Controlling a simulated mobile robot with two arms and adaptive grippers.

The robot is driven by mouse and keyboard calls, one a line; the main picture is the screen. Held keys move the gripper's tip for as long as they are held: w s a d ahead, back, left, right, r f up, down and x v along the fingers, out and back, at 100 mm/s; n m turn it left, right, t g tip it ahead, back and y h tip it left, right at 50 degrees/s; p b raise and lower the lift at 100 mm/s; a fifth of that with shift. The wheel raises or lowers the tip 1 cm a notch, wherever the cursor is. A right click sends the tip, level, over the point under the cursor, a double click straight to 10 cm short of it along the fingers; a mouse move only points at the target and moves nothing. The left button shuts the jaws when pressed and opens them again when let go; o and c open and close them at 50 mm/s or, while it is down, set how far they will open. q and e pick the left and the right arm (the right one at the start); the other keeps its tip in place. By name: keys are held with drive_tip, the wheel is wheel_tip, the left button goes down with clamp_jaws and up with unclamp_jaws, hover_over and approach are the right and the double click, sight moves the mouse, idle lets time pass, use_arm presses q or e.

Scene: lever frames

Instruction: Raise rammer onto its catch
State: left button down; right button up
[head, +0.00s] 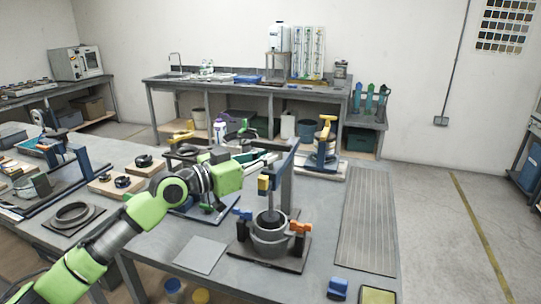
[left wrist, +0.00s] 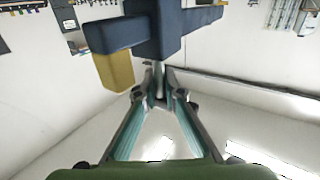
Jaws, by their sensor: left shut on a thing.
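A yellow block (head: 263,183) hangs beside a dark blue part above a dark round mould (head: 268,228), clamped by blue and orange pieces on a dark base. My left gripper (head: 273,158) reaches in from the left by the upright's top. In the left wrist view its fingers (left wrist: 160,88) converge, shut on a thin part just below a dark blue bar (left wrist: 165,28) with a yellow block (left wrist: 114,70). The held part is mostly hidden. I cannot tell whether the catch is engaged.
A flat grey plate (head: 200,254) lies left of the stand, and a ribbed grey mat (head: 367,230) lies right. A blue block (head: 338,287) and a yellow-topped pad (head: 377,295) lie at the front right. A yellow-handled device (head: 325,145) stands behind.

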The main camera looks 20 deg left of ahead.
use_arm(q)
wheel_tip(320, 180, up, 9)
drive_tip(key=p, duration=0.4)
drive_tip(key=shift+f+p, duration=0.1)
drive_tip(key=shift+p, duration=0.2)
drive_tip(key=shift+r, duration=0.45)
drive_tip(key=c, duration=2.2)
unclamp_jaws()
drive_tip(key=shift+w, duration=0.1)
drive_tip(key=shift+o, duration=0.2)
drive_tip(key=shift+f, duration=0.2)
